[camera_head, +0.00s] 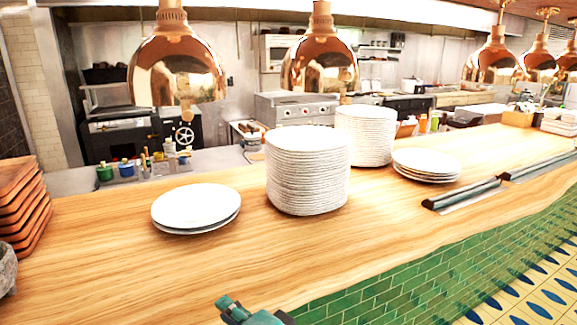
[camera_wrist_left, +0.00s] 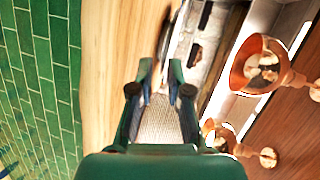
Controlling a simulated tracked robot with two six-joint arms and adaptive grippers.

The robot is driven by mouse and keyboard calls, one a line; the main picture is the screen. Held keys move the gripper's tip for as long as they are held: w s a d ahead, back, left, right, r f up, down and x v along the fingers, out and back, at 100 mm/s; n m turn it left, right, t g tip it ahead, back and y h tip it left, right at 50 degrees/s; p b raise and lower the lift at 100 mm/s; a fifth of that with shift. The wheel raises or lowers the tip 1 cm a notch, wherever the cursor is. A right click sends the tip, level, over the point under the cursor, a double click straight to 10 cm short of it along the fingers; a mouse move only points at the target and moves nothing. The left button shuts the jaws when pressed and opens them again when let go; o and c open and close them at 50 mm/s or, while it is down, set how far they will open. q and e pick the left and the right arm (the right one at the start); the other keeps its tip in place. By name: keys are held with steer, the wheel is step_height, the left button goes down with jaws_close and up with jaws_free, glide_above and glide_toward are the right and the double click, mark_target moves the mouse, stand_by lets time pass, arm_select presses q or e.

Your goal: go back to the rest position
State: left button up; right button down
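My left gripper (camera_head: 243,311) shows only in part at the bottom edge of the head view, low in front of the wooden counter (camera_head: 110,262). In the left wrist view its two dark green fingers (camera_wrist_left: 160,92) stand apart with nothing gripped. A white ribbed stack of plates (camera_wrist_left: 158,122) shows between them, beyond the fingers. My right gripper is in neither view.
A tall plate stack (camera_head: 307,172) stands mid-counter, with another stack (camera_head: 365,137) behind it. Low plate piles lie left (camera_head: 196,206) and right (camera_head: 427,164). Brown trays (camera_head: 22,212) are at the far left. Copper lamps (camera_head: 178,72) hang above. Green tiles (camera_head: 400,285) face the counter front.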

arm_select(q)
steer(key=s+a+f+n+g+h, duration=0.1)
steer(key=s+f+n+g+h, duration=0.2)
steer(key=f, duration=1.1)
steer(key=s+f+n+g+h, duration=0.3)
steer(key=s+f+h, duration=0.3)
steer(key=f, duration=0.8)
steer(key=s+a+f+n+g+h, duration=0.1)
steer(key=s+f+n+g+h, duration=0.3)
steer(key=s+f, duration=0.5)
steer(key=shift+a+f+g+h, duration=0.3)
steer(key=shift+f+h, duration=0.2)
steer(key=shift+f, duration=2.5)
